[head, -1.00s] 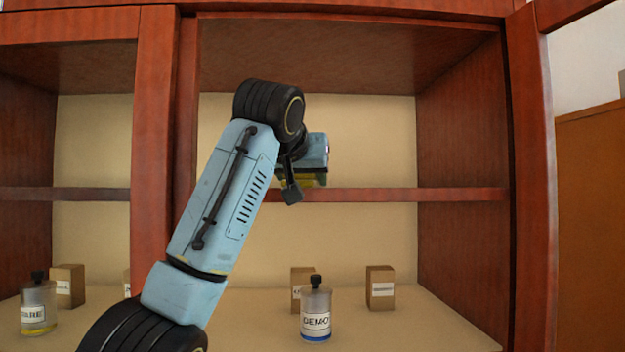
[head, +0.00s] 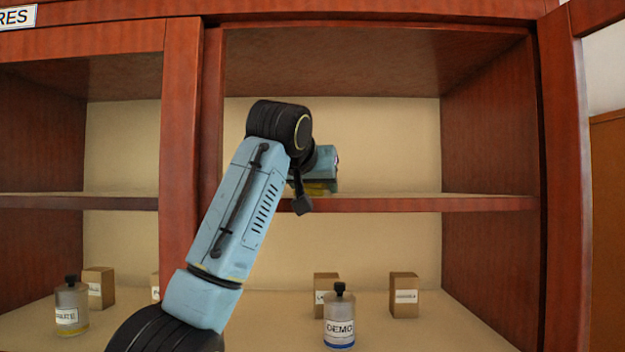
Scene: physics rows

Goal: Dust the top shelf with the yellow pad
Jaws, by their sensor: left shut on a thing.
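My left gripper (head: 318,187) is inside the right bay of the red-brown wooden cabinet, at the height of the upper shelf (head: 420,204). It is shut on the yellow pad (head: 319,188), of which only a small strip shows below the gripper's blue body. The pad is at or just above the shelf's surface; I cannot tell whether it touches. My left wrist and forearm hide the shelf's left part. The visible part of the shelf looks bare. My right gripper is out of view.
On the lower level stand a DEMO bottle (head: 339,318), small brown boxes (head: 404,295) and, in the left bay, another bottle (head: 71,307). A thick upright post (head: 186,150) parts the bays. An open door (head: 566,190) stands at the right.

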